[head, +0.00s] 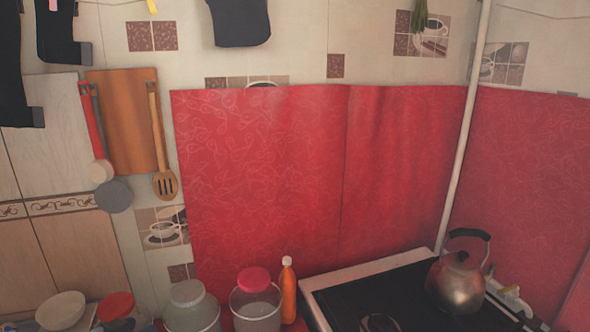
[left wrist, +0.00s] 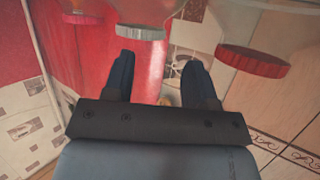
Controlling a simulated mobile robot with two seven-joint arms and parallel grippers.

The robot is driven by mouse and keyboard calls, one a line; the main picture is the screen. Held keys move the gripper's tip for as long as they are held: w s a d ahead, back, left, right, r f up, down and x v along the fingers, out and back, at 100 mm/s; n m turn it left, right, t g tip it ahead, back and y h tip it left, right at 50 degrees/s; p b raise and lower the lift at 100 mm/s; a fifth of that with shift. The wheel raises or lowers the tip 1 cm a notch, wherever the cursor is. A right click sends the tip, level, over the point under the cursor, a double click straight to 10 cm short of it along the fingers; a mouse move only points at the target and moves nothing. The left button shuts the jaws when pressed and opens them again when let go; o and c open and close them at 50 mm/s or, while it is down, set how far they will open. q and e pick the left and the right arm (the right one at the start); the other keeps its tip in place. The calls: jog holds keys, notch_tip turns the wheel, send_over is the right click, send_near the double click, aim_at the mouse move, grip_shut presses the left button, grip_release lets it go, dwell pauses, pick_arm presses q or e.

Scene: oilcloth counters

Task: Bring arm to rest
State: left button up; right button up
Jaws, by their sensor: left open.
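In the head view, my left gripper (head: 61,84) is at the upper left, its two dark fingers hanging down with a wide gap between them. It is in front of the tiled wall, above and well apart from the jars on the counter. In the left wrist view, the same gripper (left wrist: 150,80) shows its two dark fingers spread, with nothing held between them. That view is upside down.
A kettle (head: 457,281) stands on the black stove (head: 395,290). An orange bottle (head: 288,292), a red-lidded jar (head: 254,280) and a grey-lidded jar (head: 187,293) stand left of it. A wooden board (head: 120,125) and slotted spoon (head: 165,185) hang on the wall.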

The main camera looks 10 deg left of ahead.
pick_arm(q)
jog(key=s+d+f+g+p, duration=0.1)
jog(key=s+d+f, duration=0.3)
jog(key=s+d, duration=0.3)
jog(key=s+d+f+m+h+p, duration=0.1)
jog(key=s+d+f, duration=0.4)
jog(key=d, duration=0.4)
jog(key=s+d+f+g+h+p, duration=0.1)
jog(key=s+d+f, duration=0.4)
jog(key=s+d, duration=0.3)
jog(key=shift+s+m+g+p, duration=0.3)
jog(key=shift+s+p, duration=0.05)
jog(key=shift+p, duration=0.05)
jog(key=shift+a+f, duration=0.1)
